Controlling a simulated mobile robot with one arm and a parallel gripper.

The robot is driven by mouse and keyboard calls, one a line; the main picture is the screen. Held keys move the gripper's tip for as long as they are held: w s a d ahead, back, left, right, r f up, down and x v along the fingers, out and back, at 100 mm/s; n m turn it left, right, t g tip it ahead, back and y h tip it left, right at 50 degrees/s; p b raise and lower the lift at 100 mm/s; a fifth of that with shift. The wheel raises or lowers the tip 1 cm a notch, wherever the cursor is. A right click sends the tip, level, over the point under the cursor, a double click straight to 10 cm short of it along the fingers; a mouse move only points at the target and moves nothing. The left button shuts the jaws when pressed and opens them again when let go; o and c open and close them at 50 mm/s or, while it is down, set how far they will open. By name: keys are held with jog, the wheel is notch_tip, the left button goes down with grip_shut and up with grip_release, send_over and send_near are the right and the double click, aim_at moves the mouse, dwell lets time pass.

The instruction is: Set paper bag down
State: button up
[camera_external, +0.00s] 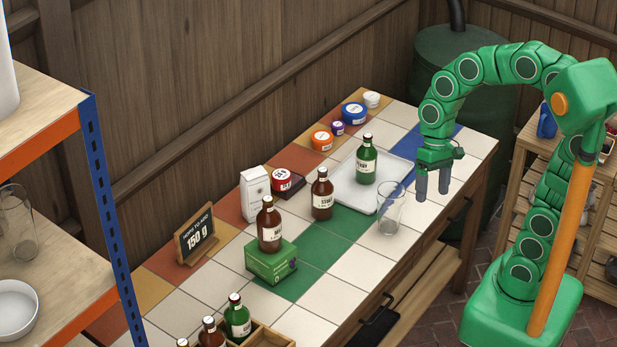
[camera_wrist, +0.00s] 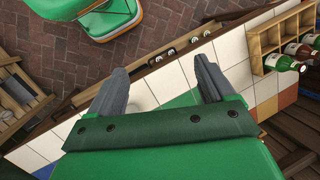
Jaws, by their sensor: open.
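A white paper bag (camera_external: 255,194) with a printed front stands upright on the tiled counter, near its wall side, in the external view. It stands beside a red-lidded tin and touches nothing of my gripper. My gripper (camera_external: 432,192) hangs above the right end of the counter, fingers pointing down, well to the right of the bag. In the wrist view my gripper (camera_wrist: 162,82) shows two grey fingers spread apart with nothing between them. The bag is not visible in the wrist view.
A clear glass (camera_external: 390,212) stands near the counter's front edge, left of my gripper. A white tray (camera_external: 345,190) holds a green bottle. A brown bottle stands on a green box (camera_external: 272,263). A sign (camera_external: 195,238) reads 150 g. A wooden crate (camera_wrist: 262,42) holds bottles.

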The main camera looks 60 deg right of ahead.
jog(key=s+d+f+n+h, duration=0.2)
jog(key=s+d, duration=0.6)
jog(key=s, duration=0.4)
jog(key=shift+n+h, duration=0.4)
jog(key=shift+h, duration=0.2)
jog(key=shift+s+a, duration=0.1)
